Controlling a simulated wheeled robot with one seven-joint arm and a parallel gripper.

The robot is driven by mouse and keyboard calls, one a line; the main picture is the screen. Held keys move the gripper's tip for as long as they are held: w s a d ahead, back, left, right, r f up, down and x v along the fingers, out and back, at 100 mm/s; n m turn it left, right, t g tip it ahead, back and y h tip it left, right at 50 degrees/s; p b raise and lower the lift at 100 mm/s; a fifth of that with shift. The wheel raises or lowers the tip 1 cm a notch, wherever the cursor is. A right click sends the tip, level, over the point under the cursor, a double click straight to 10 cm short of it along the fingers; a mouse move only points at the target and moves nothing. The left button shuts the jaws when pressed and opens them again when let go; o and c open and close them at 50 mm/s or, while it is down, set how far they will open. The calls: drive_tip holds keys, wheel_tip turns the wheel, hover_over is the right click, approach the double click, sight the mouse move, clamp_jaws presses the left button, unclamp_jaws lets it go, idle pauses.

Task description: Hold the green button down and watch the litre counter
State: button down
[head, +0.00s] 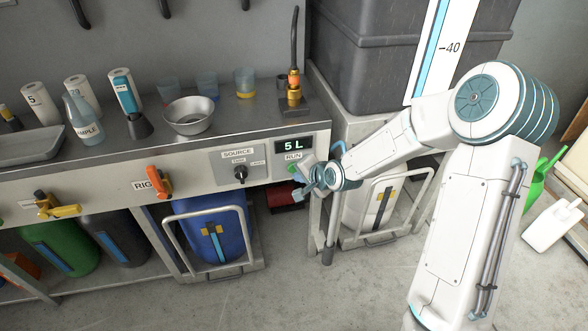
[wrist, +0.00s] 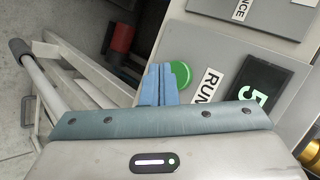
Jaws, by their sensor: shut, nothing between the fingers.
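The green button (wrist: 180,73) is on the grey panel beside the RUN label (wrist: 208,87). In the head view only a small part of the button (head: 292,168) shows, just below its RUN label. My gripper (wrist: 159,68) is shut and empty. Its blue fingertips lie over part of the button in the wrist view; whether they touch or press it I cannot tell. In the head view my gripper (head: 301,189) is at the panel's right end. The litre counter (head: 294,146) reads 5 L in green; the wrist view shows its digit (wrist: 259,98) sideways.
A SOURCE knob (head: 240,173) is left of the button, and an orange RIG valve handle (head: 160,179) is further left. A metal bowl (head: 189,115) and a brass hose nozzle (head: 294,84) stand on the bench. A wheeled trolley frame (head: 429,176) is under my arm.

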drive_tip(key=shift+w, duration=0.1)
drive_tip(key=shift+w+a, duration=0.15)
drive_tip(key=shift+w, duration=0.2)
drive_tip(key=shift+w+a, duration=0.15)
drive_tip(key=shift+w, duration=0.4)
idle(7.0)
